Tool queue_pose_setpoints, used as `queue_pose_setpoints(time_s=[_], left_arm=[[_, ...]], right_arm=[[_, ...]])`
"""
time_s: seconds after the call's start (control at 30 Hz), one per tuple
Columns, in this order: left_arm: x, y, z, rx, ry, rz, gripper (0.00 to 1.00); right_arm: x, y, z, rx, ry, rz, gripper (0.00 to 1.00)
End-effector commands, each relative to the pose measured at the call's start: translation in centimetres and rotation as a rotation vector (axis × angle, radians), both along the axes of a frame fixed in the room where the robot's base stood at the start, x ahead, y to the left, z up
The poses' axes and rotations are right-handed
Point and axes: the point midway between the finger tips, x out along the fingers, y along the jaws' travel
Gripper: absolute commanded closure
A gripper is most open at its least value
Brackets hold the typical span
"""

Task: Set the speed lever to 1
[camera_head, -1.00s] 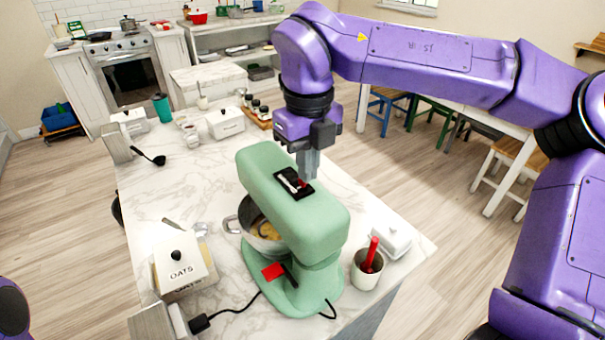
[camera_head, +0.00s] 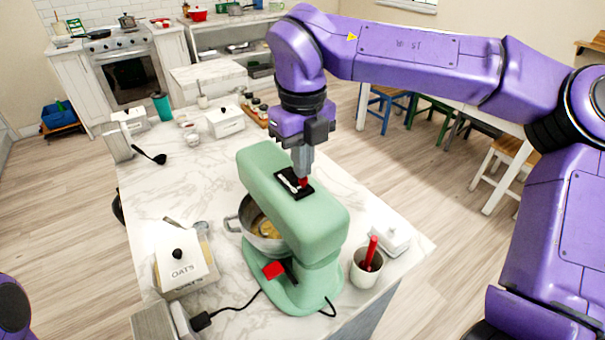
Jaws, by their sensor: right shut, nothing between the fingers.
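A green stand mixer (camera_head: 318,219) stands on the marble counter, its head over a metal bowl (camera_head: 262,232) with yellowish contents. On top of the head is a black speed plate (camera_head: 293,188) with a white slot mark. The red speed lever (camera_head: 304,182) shows at the plate's right end, just under the fingertips. My right gripper (camera_head: 302,174) points down at the lever, shut and holding nothing; whether its tips touch the lever I cannot tell. A second red lever (camera_head: 273,270) sits low on the mixer's side. My left gripper is not in view.
A white oats box (camera_head: 181,268) stands left of the mixer. A cup with a red-handled tool (camera_head: 367,268) and a white butter dish (camera_head: 391,238) stand on its right. A black power cord (camera_head: 236,307) runs along the counter front. The counter middle (camera_head: 180,185) is clear.

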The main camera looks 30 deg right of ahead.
Motion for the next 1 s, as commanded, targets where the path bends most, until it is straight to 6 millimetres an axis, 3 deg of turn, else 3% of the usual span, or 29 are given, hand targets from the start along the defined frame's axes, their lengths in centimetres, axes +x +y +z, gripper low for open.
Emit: queue_pose_setpoints(time_s=[1.0], left_arm=[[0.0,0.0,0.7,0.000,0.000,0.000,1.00]], right_arm=[[1.3,0.2,0.0,-0.001,0.001,0.000,1.00]])
